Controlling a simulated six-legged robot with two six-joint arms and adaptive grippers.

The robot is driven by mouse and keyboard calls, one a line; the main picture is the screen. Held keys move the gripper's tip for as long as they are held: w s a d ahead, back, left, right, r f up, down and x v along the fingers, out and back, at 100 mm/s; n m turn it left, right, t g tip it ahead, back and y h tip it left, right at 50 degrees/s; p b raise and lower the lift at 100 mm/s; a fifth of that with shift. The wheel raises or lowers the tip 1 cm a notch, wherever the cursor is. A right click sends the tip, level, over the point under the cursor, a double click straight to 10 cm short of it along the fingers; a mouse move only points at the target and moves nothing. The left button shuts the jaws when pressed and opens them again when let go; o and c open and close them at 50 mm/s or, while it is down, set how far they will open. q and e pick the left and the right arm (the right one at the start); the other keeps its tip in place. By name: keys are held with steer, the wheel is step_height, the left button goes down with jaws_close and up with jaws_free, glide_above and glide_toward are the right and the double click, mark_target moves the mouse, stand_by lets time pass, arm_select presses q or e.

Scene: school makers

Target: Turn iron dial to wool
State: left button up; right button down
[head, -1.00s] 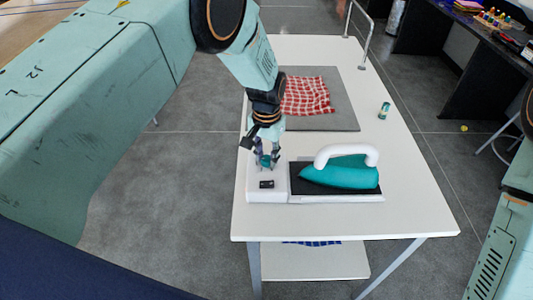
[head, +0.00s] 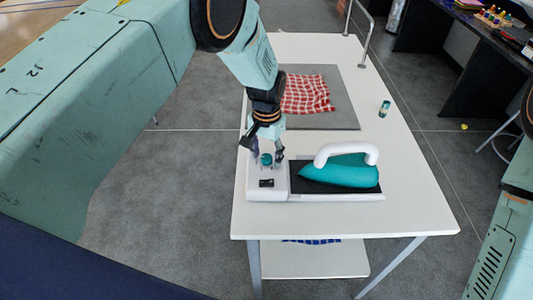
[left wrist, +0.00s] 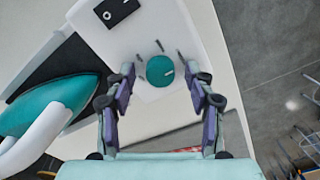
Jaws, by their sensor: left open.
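The iron dial (left wrist: 161,71) is a round teal knob on the white base of the iron station (head: 268,194). Several short dark marks sit around one side of it in the left wrist view; I cannot read their labels. The dial also shows in the head view (head: 266,159). My left gripper (left wrist: 162,88) is open, with one finger on each side of the dial and gaps between. It points down over the base in the head view (head: 266,153). The teal iron (head: 342,171) with a white handle rests on the black pad beside the dial. My right gripper is out of view.
A black switch plate (head: 267,183) sits in front of the dial. A red checked cloth (head: 307,96) lies on a grey mat (head: 344,112) farther back. A small green spool-like item (head: 384,109) stands on the right. The front of the white table (head: 340,222) is clear.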

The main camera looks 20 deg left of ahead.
mark_target(267, 157)
arm_select(q)
steer(key=shift+r, duration=0.1)
step_height(267, 157, up, 12)
stand_by(0.5)
